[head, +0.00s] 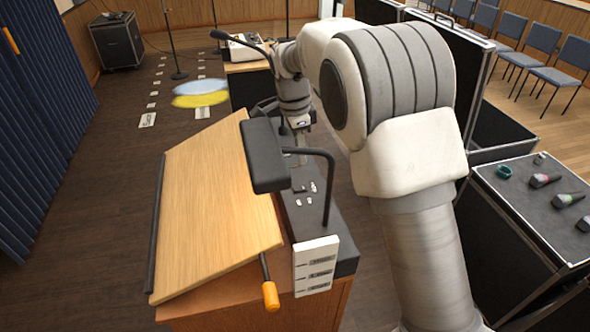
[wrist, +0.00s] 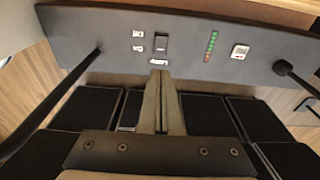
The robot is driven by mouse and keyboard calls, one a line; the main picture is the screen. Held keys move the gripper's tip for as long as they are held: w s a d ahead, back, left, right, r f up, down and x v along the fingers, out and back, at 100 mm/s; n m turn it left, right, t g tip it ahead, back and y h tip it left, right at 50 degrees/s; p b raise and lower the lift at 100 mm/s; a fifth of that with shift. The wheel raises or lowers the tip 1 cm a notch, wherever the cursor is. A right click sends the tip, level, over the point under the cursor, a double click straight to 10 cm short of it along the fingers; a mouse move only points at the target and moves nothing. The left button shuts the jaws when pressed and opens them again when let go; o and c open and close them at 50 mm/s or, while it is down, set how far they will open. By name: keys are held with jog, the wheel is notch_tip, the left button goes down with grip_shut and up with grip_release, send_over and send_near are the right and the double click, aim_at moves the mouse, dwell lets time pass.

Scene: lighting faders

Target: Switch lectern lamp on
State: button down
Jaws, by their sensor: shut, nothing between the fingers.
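The lectern lamp (head: 264,157) has a dark oblong shade on a curved black arm, above the sloped wooden top of the lectern (head: 205,200). No glow shows on the wood, and the underside of the shade is hidden. In the wrist view, a small black rocker switch (wrist: 161,46) sits on the dark panel (wrist: 100,35), with white ON and OFF labels to its left and a lamp label (wrist: 157,62) below. My gripper (wrist: 161,76) is shut and empty, its tips just below the switch and label in the picture. I cannot tell whether they touch the panel.
A green-to-red level meter (wrist: 211,46) and a white-labelled control (wrist: 240,51) are to the right of the switch. A gooseneck (wrist: 296,76) rises at the panel's right. An orange-handled lever (head: 270,295) sticks out in front. Black cases with microphones (head: 545,180) stand at right.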

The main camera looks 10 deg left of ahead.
jog(key=shift+w+d+r, duration=0.1)
jog(key=shift+d+r, duration=0.1)
jog(key=shift+r, duration=1.2)
jog(key=shift+w+d+r, duration=0.1)
jog(key=shift+d+r, duration=0.1)
jog(key=shift+r, duration=1.15)
jog(key=s+d+r+n+t+y+b, duration=0.1)
jog(key=s+d+r+n, duration=0.25)
jog(key=s+d, duration=0.35)
jog(key=s+d+r+n+t+y+b, duration=0.1)
jog(key=s+d+r+n, duration=0.3)
jog(key=d, duration=0.5)
jog(key=s+d+f+n+t+b, duration=0.1)
jog(key=s+d+f+n, duration=0.1)
jog(key=s, duration=0.7)
jog(key=s+d+f+n+t, duration=0.2)
jog(key=s+d, duration=0.3)
jog(key=s, duration=0.4)
jog(key=shift+d+f+n+h+b, duration=0.25)
jog(key=shift+f+n+h+b, duration=0.15)
jog(key=shift+f+n, duration=0.3)
